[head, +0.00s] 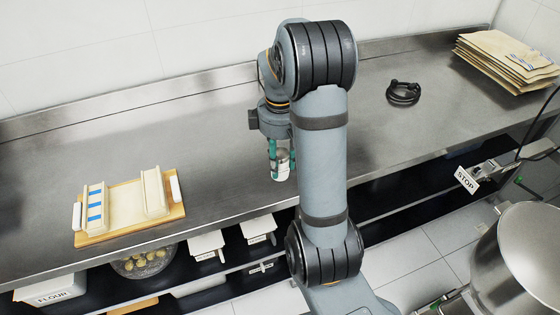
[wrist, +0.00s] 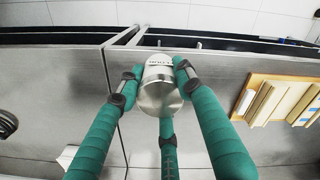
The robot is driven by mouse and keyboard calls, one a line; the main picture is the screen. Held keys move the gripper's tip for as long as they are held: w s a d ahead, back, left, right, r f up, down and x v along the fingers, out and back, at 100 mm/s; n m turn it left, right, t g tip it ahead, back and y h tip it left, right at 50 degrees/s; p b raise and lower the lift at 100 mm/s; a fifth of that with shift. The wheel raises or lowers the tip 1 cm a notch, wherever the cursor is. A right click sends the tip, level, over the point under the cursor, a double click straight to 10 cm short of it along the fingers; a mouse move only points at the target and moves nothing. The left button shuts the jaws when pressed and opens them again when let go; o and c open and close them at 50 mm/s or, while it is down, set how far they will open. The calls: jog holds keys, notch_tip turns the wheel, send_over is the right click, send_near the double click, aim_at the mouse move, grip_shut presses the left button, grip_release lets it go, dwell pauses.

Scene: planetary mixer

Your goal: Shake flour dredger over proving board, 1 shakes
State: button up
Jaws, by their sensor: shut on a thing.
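The flour dredger (head: 283,163) is a small silvery can with a pale label band. In the wrist view the dredger (wrist: 160,92) sits between the green fingers of my gripper (wrist: 158,76). My gripper (head: 280,170) is shut on it, pointing down over the steel counter near its front edge. The proving board (head: 178,212) is a wooden board with pale folded cloth and blue stripes, at the left of the counter. It also shows at the right of the wrist view (wrist: 238,88). The dredger is well to the right of the board in the head view, not over it.
Steel counter (head: 225,165) is clear between the board and my gripper. A coiled black cable (head: 403,93) and stacked paper sacks (head: 505,60) lie to the right. Below are a flour bin (head: 50,290) and a bowl (head: 145,263). A steel mixer bowl (head: 525,260) stands at front right.

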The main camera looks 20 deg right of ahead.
jog(key=shift+r, duration=0.1)
jog(key=shift+r+p, duration=1.1)
jog(key=shift+r, duration=0.1)
dwell(0.6)
